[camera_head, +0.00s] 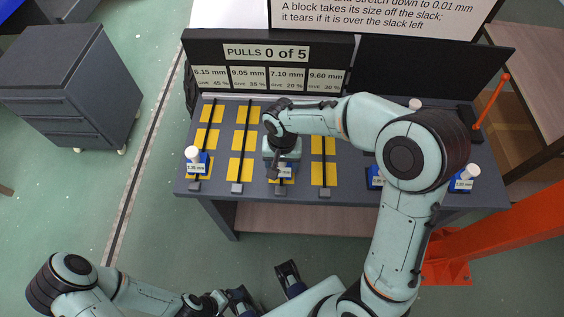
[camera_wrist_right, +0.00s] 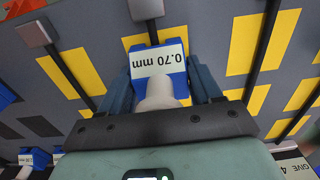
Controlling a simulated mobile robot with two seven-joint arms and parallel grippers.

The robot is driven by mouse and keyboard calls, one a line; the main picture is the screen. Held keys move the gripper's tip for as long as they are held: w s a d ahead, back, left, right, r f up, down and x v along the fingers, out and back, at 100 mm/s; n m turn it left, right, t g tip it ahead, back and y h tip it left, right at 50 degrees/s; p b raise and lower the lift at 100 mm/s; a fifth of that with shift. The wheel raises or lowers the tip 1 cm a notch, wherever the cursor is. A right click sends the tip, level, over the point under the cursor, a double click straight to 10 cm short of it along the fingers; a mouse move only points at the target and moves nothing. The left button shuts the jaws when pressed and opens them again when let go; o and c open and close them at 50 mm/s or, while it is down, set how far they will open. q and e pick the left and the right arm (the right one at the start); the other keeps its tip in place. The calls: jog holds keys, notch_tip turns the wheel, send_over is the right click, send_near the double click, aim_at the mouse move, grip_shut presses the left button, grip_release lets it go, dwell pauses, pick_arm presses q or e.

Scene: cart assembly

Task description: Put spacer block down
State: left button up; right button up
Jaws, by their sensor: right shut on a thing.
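My right gripper (camera_head: 283,165) points down over the third strip from the left on the table. It is shut on a blue spacer block (camera_head: 285,173) with a white label. In the right wrist view the block (camera_wrist_right: 159,62) reads 0.70 mm, and its white knob (camera_wrist_right: 158,93) sits between the two fingers (camera_wrist_right: 160,90). The block is over the black strip and yellow pads; whether it touches them I cannot tell. My left gripper (camera_head: 265,291) is open and empty, low in the head view, short of the table.
Other blue blocks with white knobs stand at the table's left (camera_head: 197,163) and right (camera_head: 463,181), and another (camera_head: 375,179) shows beside my right arm. A sign (camera_head: 266,53) reads "PULLS 0 of 5". A grey drawer cabinet (camera_head: 70,85) stands left, an orange post (camera_head: 500,242) right.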

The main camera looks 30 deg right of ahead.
jog(key=shift+s+f+b, duration=0.2)
jog(key=shift+f+b, duration=0.15)
jog(key=shift+f, duration=0.3)
jog(key=shift+c, duration=0.5)
jog(key=o, duration=1.2)
jog(key=shift+o, duration=0.2)
jog(key=shift+w+r, duration=0.1)
jog(key=shift+r, duration=0.25)
notch_tip(320, 180, up, 12)
jog(key=shift+w+r+p, duration=0.1)
jog(key=shift+p, duration=1.1)
jog(key=shift+r, duration=0.25)
